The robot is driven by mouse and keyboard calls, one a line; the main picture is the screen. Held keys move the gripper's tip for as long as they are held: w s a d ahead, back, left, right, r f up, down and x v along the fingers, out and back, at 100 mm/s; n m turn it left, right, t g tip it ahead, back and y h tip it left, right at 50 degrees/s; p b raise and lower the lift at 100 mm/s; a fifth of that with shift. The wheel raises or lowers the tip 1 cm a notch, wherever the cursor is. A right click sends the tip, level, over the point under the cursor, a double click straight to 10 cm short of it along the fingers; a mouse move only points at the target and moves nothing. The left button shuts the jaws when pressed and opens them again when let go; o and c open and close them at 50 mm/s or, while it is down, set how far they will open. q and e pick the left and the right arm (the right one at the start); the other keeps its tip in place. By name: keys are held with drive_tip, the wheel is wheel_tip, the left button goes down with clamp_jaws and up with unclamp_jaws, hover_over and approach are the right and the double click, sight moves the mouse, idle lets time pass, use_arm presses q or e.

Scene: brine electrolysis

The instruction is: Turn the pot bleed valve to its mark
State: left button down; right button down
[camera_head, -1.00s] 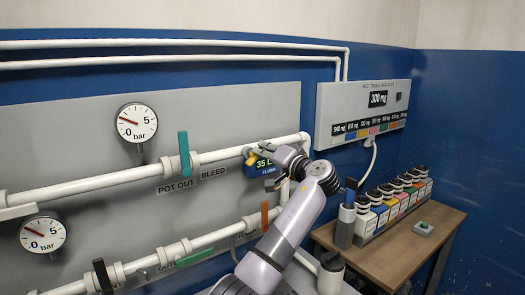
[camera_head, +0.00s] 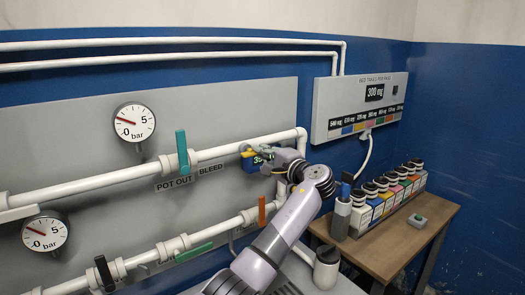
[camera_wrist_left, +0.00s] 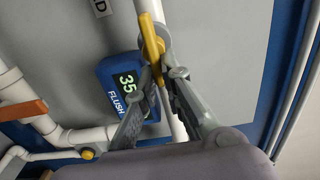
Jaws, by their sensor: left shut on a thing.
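The pot bleed valve's yellow lever (camera_wrist_left: 150,38) shows in the left wrist view, set against a white pipe and running nearly lengthwise with it. My left gripper (camera_wrist_left: 162,72) is shut on the lever's lower part, one finger on each side. In the head view, my left gripper (camera_head: 270,155) is at the right end of the upper pipe, right of the BLEED label (camera_head: 211,168). The gripper largely hides the lever there. The valve's mark cannot be made out. My right gripper is not in view.
A blue FLUSH display (camera_wrist_left: 125,85) reading 35 sits close beside my left fingers. A teal lever (camera_head: 182,153) stands upright on the upper pipe; an orange lever (camera_head: 262,211) is below. A table (camera_head: 385,262) with several bottles stands at the right.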

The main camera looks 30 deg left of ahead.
use_arm(q)
drive_tip(key=shift+f, duration=0.1)
idle(0.4)
drive_tip(key=c, duration=1.7)
unclamp_jaws()
drive_tip(key=v, duration=1.2)
